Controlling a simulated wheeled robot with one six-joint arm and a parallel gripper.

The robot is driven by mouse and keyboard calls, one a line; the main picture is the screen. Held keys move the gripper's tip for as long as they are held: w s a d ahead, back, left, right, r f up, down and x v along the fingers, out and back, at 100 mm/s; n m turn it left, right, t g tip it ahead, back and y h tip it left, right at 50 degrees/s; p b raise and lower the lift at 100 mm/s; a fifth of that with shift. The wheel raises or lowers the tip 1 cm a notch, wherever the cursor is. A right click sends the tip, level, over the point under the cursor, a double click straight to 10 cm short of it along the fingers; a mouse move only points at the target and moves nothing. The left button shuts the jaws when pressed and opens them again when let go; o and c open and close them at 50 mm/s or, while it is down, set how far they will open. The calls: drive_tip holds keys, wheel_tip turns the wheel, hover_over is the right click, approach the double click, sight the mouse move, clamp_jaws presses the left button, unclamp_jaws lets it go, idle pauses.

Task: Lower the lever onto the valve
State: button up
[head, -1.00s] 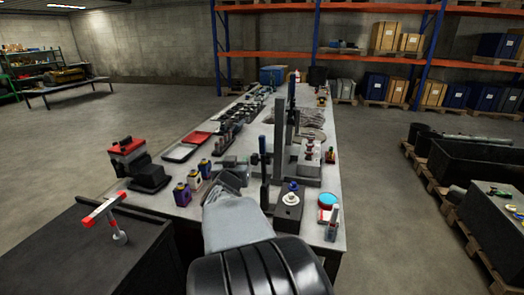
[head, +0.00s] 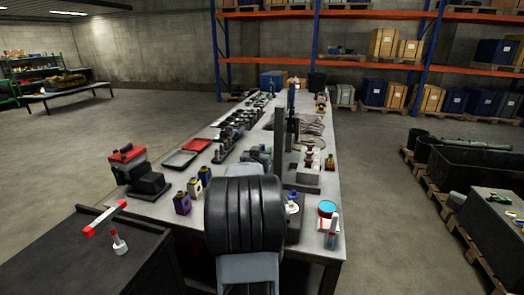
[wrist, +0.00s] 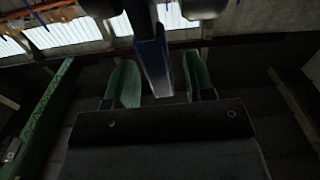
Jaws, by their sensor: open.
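In the wrist view my gripper (wrist: 160,80) is open, with its two green-padded fingers apart. A dark blue bar (wrist: 153,55), which looks like the lever, reaches down between the fingers with a gap on each side. In the head view my arm hides the gripper. A tall upright bar with a blue top (head: 291,97) stands beside a grey post (head: 279,130) on the bench; I cannot tell for sure whether it is the lever. A white, blue-topped part (head: 293,207), possibly the valve, is partly hidden by my arm.
The long workbench (head: 316,262) is crowded. Small coloured bottles (head: 182,203) stand left of my arm, and a red-and-black unit (head: 127,160) is at the left edge. A tin with a blue top (head: 327,209) stands at the right.

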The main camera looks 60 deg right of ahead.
drive_tip(key=shift+w+d, duration=0.15)
drive_tip(key=shift+d, duration=0.3)
drive_tip(key=shift+c, duration=0.4)
clamp_jaws()
